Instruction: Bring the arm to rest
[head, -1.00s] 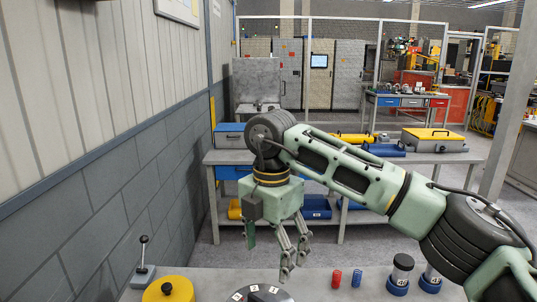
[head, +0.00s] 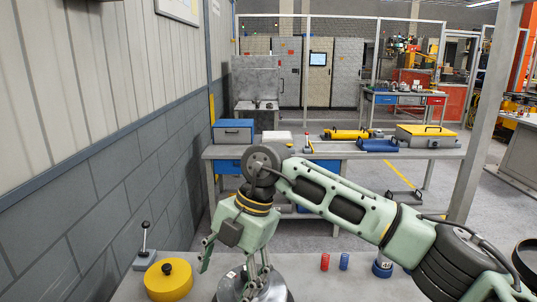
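My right arm comes in from the right and reaches across the near bench (head: 310,285). My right gripper (head: 232,268) hangs at its end, tilted, with its fingers apart and nothing seen between them. It is in front of or over a round metal disc (head: 270,291) with small labels, which it partly covers. Whether a finger touches the disc I cannot tell. My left gripper is not in view.
On the near bench are a yellow round weight (head: 168,281), a lever (head: 144,250), a red spring (head: 325,262), a blue spring (head: 344,261) and a jar (head: 382,267) partly behind my arm. A back table (head: 400,152) holds boxes. A wall stands left.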

